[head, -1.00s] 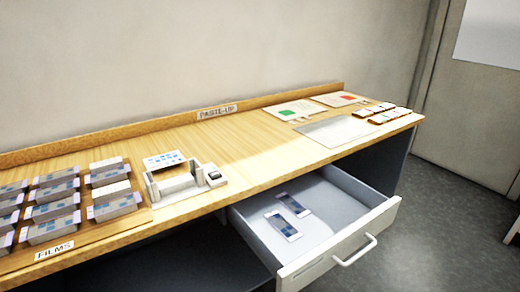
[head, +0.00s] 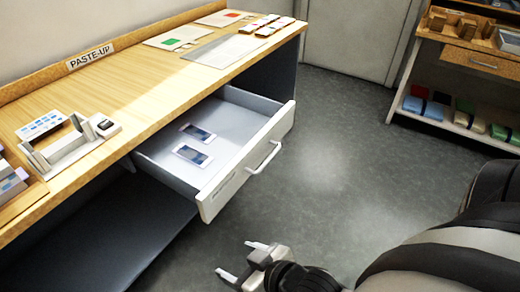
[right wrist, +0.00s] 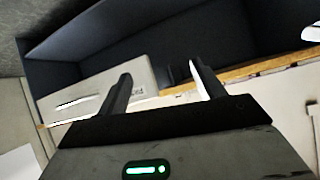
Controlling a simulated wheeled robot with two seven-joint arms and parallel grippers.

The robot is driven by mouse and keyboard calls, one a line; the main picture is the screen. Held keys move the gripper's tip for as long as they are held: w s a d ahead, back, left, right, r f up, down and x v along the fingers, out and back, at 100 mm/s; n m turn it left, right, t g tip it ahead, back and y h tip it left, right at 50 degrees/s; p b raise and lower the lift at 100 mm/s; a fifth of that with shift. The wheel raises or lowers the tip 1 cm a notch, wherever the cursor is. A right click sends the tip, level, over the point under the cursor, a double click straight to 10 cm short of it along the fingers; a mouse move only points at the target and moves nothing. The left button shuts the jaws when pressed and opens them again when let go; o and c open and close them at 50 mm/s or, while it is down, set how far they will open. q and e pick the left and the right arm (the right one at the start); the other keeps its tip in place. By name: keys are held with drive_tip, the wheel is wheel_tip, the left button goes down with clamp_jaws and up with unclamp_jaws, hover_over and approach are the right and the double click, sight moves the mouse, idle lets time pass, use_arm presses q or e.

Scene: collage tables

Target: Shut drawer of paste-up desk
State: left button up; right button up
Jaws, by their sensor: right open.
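The paste-up desk (head: 140,85) has a light wood top with a PASTE-UP sign (head: 91,57). Its drawer (head: 243,172) stands pulled well out, with a pale front and a bar handle (head: 265,158). Two blue-and-white cards (head: 193,154) lie inside it. My right gripper (head: 236,258) is open and empty, in front of and below the drawer front, apart from it. In the right wrist view its fingers (right wrist: 160,72) are spread, with the labelled drawer front (right wrist: 140,78) beyond them at a tilt. My left gripper is not in view.
A shelf unit (head: 465,54) with boxes and coloured bundles stands at the back right. A door (head: 352,38) is behind. The grey floor (head: 335,150) between desk and shelf is clear. A dark open bay (head: 125,232) lies under the desktop, left of the drawer.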

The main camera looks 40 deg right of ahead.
drive_tip(key=c, duration=0.5)
drive_tip(key=shift+w+d+f+m, duration=0.15)
drive_tip(key=shift+d+f+m, duration=0.1)
drive_tip(key=shift+d+m, duration=0.05)
drive_tip(key=c, duration=0.5)
drive_tip(key=shift+w+d+f+m+t+b, duration=0.35)
drive_tip(key=shift+d+f+m, duration=0.15)
drive_tip(key=shift+d+m, duration=0.15)
clamp_jaws()
drive_tip(key=m+t+y+b, duration=0.3)
drive_tip(key=m+t, duration=0.2)
drive_tip(key=m, duration=0.9)
approach(232, 185)
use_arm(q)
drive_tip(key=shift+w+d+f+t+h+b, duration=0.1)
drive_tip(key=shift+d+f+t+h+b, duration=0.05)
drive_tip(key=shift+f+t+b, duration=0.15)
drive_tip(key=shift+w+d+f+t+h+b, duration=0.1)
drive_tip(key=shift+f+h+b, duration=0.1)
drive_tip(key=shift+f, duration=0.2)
use_arm(e)
drive_tip(key=x, duration=0.7)
